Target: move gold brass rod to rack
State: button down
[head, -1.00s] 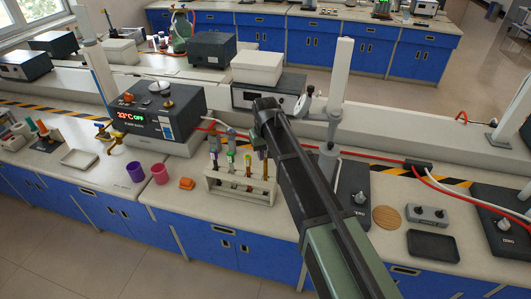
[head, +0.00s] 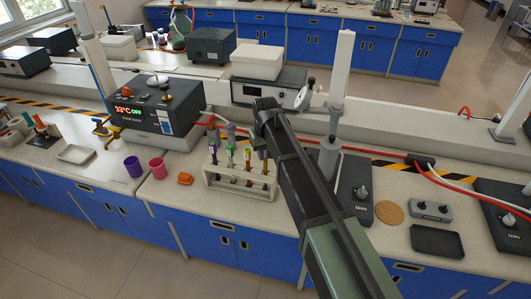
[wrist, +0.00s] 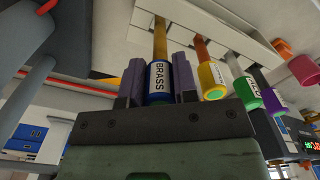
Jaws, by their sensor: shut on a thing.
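The gold brass rod (wrist: 160,42) has a blue collar and a white label reading BRASS. My gripper (wrist: 160,75) is shut on its labelled end with two purple fingers. In the head view my own arm largely hides the gripper and the rod. The white rack (head: 238,190) stands on the bench below the arm and holds several rods with coloured caps. The rack also shows in the wrist view (wrist: 215,30), with the brass rod beside the other rods. I cannot tell whether the brass rod's tip is in a hole.
Left of the rack are an orange item (head: 184,179), a pink cup (head: 157,169) and a purple cup (head: 133,167). A heater box with a red display (head: 155,110) stands behind them. A metal stand (head: 331,140) rises right of the arm. A black tray (head: 436,241) lies at the right.

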jog(key=shift+f+b, duration=1.1)
jog(key=shift+f, duration=0.15)
jog(key=shift+c, duration=2.1)
grip_release()
jog(key=shift+r, duration=0.1)
notch_tip(320, 180, up, 7)
jog(key=p, duration=0.7)
jog(key=shift+r, duration=0.1)
